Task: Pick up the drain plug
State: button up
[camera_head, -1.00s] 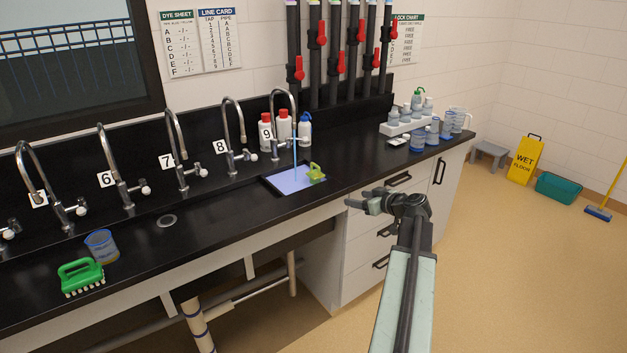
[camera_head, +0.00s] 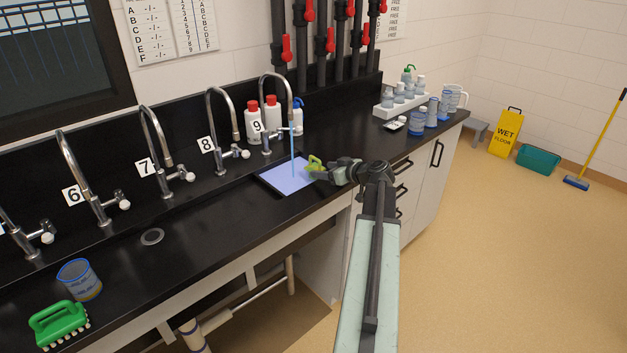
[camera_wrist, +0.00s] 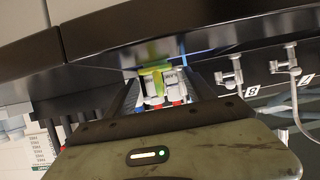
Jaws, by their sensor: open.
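A yellow-green piece with a raised grip, which looks like the drain plug (camera_head: 314,163), is at the right edge of the filled sink below tap 9. My gripper (camera_head: 327,174) is open at counter height, just right of the plug and partly in front of it in the head view.
The sink (camera_head: 280,179) holds bluish water, and a blue stream (camera_head: 292,150) runs from tap 9. Red-capped bottles (camera_head: 271,115) stand behind. A white bottle rack (camera_head: 398,104) is at right. A beaker (camera_head: 79,279) and a green brush (camera_head: 58,324) are at left.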

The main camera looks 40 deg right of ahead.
aim_at(321, 168)
jog(key=x, duration=0.2)
jog(key=b+x, duration=0.1)
jog(key=x, duration=0.2)
jog(key=shift+w+d+f+b, duration=0.15)
jog(key=shift+w+d+b, duration=0.2)
jog(key=shift+b, duration=0.05)
jog(key=shift+w, duration=0.4)
grip_shut()
